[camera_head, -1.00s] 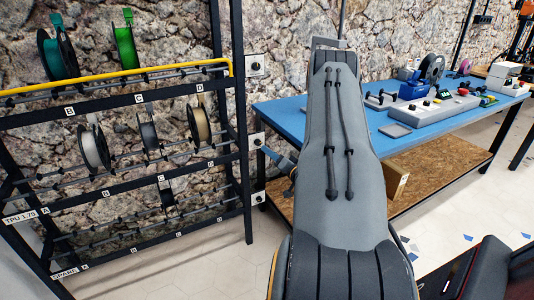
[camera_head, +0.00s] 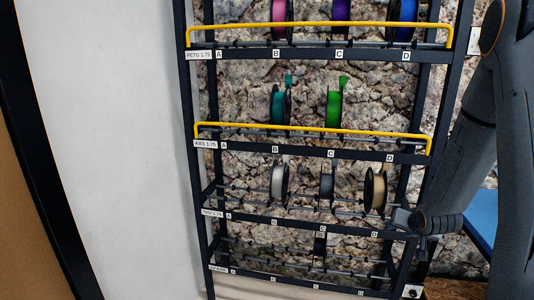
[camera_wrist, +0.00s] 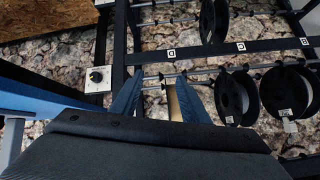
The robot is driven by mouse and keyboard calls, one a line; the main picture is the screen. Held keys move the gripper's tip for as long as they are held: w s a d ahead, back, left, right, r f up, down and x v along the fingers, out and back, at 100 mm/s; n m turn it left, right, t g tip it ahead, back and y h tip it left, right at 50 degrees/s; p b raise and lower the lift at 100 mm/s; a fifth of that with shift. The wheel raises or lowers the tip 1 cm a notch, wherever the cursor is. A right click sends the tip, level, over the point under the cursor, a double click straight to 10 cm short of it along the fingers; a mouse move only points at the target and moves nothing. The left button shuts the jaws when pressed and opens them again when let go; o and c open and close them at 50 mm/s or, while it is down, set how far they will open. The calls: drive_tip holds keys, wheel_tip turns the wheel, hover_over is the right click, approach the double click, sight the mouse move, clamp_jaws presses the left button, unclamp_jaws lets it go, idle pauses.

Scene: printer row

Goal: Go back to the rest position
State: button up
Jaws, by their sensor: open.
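My gripper (camera_wrist: 160,97) shows in the wrist view with its two blue fingers spread apart. A tan strip shows between the fingers; I cannot tell its depth, but nothing appears clamped. In the head view my arm comes down the right edge, and its end is beside the rack's right post, near the gold spool (camera_head: 375,190) at slot D of the TPU row. The fingers are not clear in that view.
The dark spool rack (camera_head: 312,149) fills the middle, with yellow bars on its upper rows. Teal (camera_head: 279,106) and green (camera_head: 334,108) spools hang on the ABS row. A blue table (camera_head: 482,216) stands behind my arm. A pale wall (camera_head: 110,130) is at left.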

drive_tip(key=s+a+r+n+g+y+p, duration=0.1)
drive_tip(key=s+a+r+g, duration=0.3)
drive_tip(key=s+a, duration=0.8)
drive_tip(key=s+a+r+n+g+y+p, duration=0.1)
drive_tip(key=s+a+r+n+g, duration=0.3)
drive_tip(key=s+a, duration=0.9)
drive_tip(key=s+r+g, duration=0.1)
drive_tip(key=s, duration=0.4)
drive_tip(key=shift+r+n+p, duration=0.3)
drive_tip(key=shift+r+p, duration=0.05)
drive_tip(key=shift+r, duration=0.05)
